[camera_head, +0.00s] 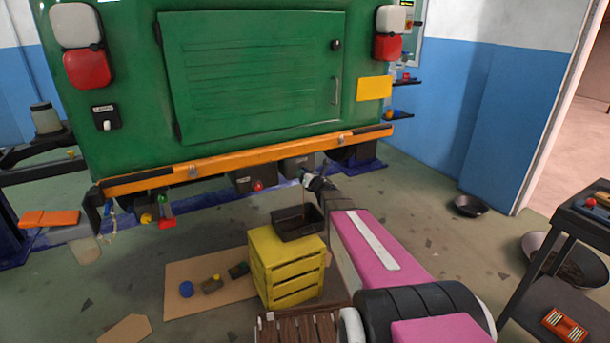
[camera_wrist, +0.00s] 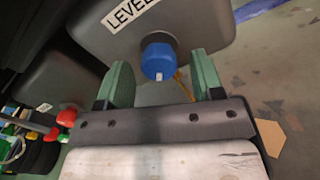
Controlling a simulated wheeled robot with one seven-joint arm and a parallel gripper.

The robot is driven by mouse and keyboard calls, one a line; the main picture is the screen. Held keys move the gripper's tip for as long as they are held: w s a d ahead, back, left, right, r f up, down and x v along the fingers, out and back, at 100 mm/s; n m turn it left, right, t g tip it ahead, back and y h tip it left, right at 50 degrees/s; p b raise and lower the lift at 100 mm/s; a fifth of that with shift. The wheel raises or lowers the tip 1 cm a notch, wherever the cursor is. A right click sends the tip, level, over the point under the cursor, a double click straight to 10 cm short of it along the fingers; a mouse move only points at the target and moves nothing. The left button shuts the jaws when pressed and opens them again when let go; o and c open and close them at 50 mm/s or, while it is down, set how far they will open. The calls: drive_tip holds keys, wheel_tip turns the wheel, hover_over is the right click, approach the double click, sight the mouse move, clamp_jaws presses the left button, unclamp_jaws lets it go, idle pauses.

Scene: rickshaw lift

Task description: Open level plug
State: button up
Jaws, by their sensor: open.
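The level plug (camera_wrist: 158,62) is a blue, round cap with a small pale stub at its end. It sits on a grey housing (camera_wrist: 185,25) marked with a label that starts "LEVEL". My gripper (camera_wrist: 162,84) is open, with one green finger on each side of the plug and visible gaps between. I cannot tell how deep the fingertips reach along the plug. In the head view my gripper (camera_head: 316,182) is under the rear of the green vehicle (camera_head: 250,80). The plug is not visible there.
A second grey housing and a red knob (camera_wrist: 66,118) lie left in the wrist view. In the head view a yellow crate (camera_head: 285,268) bears a black tray (camera_head: 298,225) below my arm. Cardboard (camera_head: 190,275) with loose parts lies left. An orange bumper (camera_head: 250,160) hangs above.

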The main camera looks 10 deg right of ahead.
drive_tip(key=v, duration=1)
drive_tip(key=s+d+f+m+g+h, duration=0.2)
drive_tip(key=s+f+m+g+h, duration=0.15)
drive_tip(key=m, duration=0.75)
drive_tip(key=s+d+f+m+g+h, duration=0.2)
drive_tip(key=s+m+g+h, duration=0.25)
drive_tip(key=m, duration=0.55)
drive_tip(key=s+a+f+m+g+y, duration=0.1)
drive_tip(key=s+a+m+g, duration=0.2)
drive_tip(key=s+m, duration=0.4)
drive_tip(key=s+a+f+m+g+y, duration=0.1)
drive_tip(key=s+a+m+g, duration=0.3)
drive_tip(key=s, duration=0.8)
drive_tip(key=f+m+g, duration=0.1)
drive_tip(key=m+g, duration=0.1)
drive_tip(key=m, duration=0.1)
drive_tip(key=shift+f, duration=0.15)
